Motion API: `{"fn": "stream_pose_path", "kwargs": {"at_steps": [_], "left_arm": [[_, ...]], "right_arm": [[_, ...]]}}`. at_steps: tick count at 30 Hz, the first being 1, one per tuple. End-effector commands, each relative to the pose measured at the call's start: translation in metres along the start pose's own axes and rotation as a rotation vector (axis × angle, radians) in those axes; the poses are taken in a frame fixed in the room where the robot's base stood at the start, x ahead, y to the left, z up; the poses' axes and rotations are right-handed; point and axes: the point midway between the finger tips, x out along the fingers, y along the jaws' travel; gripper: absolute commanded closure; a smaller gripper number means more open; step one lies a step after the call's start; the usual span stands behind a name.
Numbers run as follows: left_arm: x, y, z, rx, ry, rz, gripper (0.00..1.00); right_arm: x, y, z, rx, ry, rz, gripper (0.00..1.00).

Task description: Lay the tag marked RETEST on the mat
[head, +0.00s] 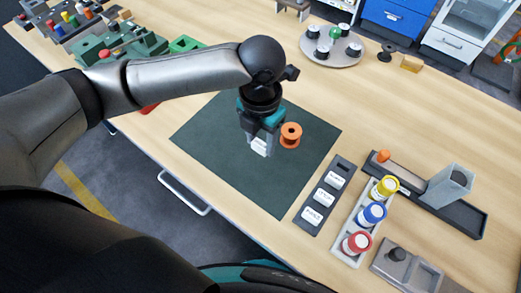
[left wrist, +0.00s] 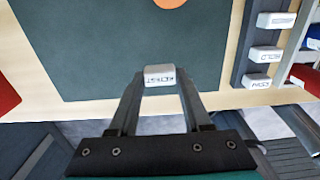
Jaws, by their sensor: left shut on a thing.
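My left gripper (head: 262,142) is shut on a small white tag (head: 260,148) over the dark green mat (head: 210,130). In the left wrist view the tag (left wrist: 160,75) sits between the two fingertips (left wrist: 160,84); its dark lettering is upside down and looks like RETEST. The tag is inside the mat's outline, towards its front edge. I cannot tell whether it touches the mat (left wrist: 100,50). My right gripper is not in view.
An orange spool (head: 291,136) stands on the mat just right of my left gripper. A dark rack (head: 307,228) with white tags lies right of the mat. Beyond it a tray (head: 343,252) holds yellow, blue and red-ended spools. The mat's left and front parts are clear.

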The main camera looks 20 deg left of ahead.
Motion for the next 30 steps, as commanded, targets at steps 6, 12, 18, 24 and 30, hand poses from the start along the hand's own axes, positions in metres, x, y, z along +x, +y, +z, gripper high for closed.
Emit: {"fn": "stream_pose_path", "kwargs": {"at_steps": [6,12,18,24,30], "left_arm": [[0.020,0.000,-0.001,0.001,0.003,0.000,1.00],[0.046,0.000,-0.001,0.001,0.001,0.000,1.00],[0.045,0.000,0.000,0.001,0.000,0.000,1.00],[0.049,0.000,0.000,0.000,0.000,0.000,0.48],[0.048,0.000,0.000,0.001,0.000,0.000,0.26]], "right_arm": [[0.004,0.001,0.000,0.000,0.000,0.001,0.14],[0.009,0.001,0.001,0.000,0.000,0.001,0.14],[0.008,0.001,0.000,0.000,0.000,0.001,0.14],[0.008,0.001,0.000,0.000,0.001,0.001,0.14],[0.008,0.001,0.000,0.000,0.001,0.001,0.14]]}}
